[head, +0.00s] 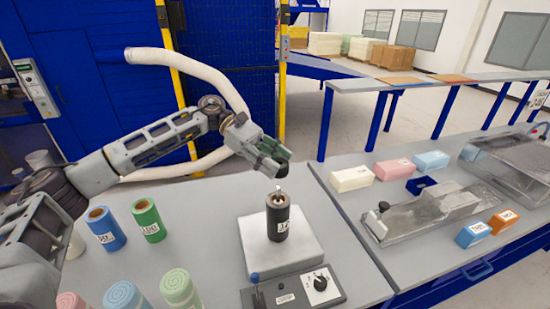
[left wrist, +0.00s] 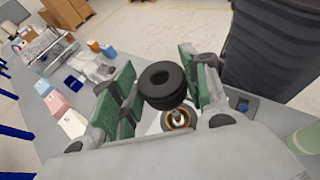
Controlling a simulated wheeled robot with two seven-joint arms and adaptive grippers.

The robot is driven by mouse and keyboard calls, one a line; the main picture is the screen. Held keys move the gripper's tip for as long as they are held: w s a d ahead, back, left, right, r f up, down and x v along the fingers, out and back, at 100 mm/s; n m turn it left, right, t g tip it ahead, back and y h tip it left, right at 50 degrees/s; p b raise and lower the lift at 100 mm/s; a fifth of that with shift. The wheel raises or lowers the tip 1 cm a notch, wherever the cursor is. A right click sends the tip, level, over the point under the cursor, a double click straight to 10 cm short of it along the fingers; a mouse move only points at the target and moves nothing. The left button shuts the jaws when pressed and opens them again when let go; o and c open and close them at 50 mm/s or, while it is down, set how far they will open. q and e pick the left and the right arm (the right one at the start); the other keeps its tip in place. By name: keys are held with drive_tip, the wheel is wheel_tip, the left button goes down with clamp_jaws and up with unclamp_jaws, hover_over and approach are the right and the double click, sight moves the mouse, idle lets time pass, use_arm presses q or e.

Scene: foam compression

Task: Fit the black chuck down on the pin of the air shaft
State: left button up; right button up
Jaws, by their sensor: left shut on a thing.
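The black chuck (left wrist: 168,97), a thick dark ring with a hole, is held between the green-padded fingers of my left gripper (head: 275,155). The air shaft (head: 278,222) is a dark upright cylinder with a white label, standing on a pale square plate (head: 306,252). Its metal pin (head: 279,190) sticks up from the top, below my left gripper. My right gripper is not in view.
A control box (head: 320,284) with a knob and lever stands in front of the plate. Blue (head: 104,228) and green (head: 148,220) rolls and several foam rolls stand at left. A metal fixture (head: 430,212) and coloured blocks lie on the right table.

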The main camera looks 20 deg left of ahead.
use_arm(q)
drive_tip(key=shift+f, duration=1.6)
drive_tip(key=shift+f+b, duration=0.4)
drive_tip(key=shift+b, duration=0.55)
drive_tip(key=shift+b, duration=0.55)
idle(0.4)
drive_tip(key=shift+f+b, duration=2.85)
drive_tip(key=shift+b, duration=0.3)
idle(1.3)
